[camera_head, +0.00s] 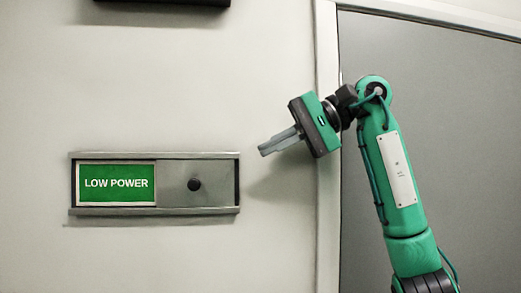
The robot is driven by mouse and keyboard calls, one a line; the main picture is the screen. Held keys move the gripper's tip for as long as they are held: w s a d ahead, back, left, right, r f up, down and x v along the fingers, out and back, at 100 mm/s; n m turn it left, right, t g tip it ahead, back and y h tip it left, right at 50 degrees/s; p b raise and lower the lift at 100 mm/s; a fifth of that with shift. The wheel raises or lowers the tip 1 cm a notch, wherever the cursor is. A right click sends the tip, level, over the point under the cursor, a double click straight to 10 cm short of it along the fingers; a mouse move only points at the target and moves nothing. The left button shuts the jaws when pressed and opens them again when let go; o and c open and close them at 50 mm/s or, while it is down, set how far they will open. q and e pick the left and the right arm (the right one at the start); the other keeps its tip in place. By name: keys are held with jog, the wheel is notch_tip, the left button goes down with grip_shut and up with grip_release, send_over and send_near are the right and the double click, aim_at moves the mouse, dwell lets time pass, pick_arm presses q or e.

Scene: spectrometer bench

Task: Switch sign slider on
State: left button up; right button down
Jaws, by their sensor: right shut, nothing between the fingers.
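The sign slider (154,183) is a grey metal frame fixed to the wall in the left half of the head view. Its left part shows a green "LOW POWER" sign (116,190). A grey sliding plate (216,184) with a round black knob (194,184) covers its right part. My right gripper (262,151) is shut and empty, to the right of and a little above the frame, pointing left and slightly down. It appears apart from the knob and the plate. My left gripper is out of view.
The pale wall (200,90) around the slider is clear. A dark object (170,2) is cut off at the top edge. A grey door (445,130) with a light door frame (328,220) stands on the right, behind my right arm.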

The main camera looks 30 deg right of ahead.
aim_at(199, 182)
jog(key=p+x, duration=0.4)
jog(key=x, duration=0.7)
jog(key=shift+a+r, duration=0.1)
jog(key=shift+r, duration=0.05)
jog(key=shift+w+a+f, duration=0.2)
jog(key=shift+a+f, duration=0.1)
jog(key=shift+a, duration=0.05)
jog(key=w+a, duration=0.1)
jog(key=a, duration=0.4)
jog(key=w+a, duration=0.1)
jog(key=a, duration=0.4)
jog(key=w+a, duration=0.2)
jog(key=a, duration=0.3)
jog(key=shift+w, duration=0.1)
jog(key=shift+d, duration=0.1)
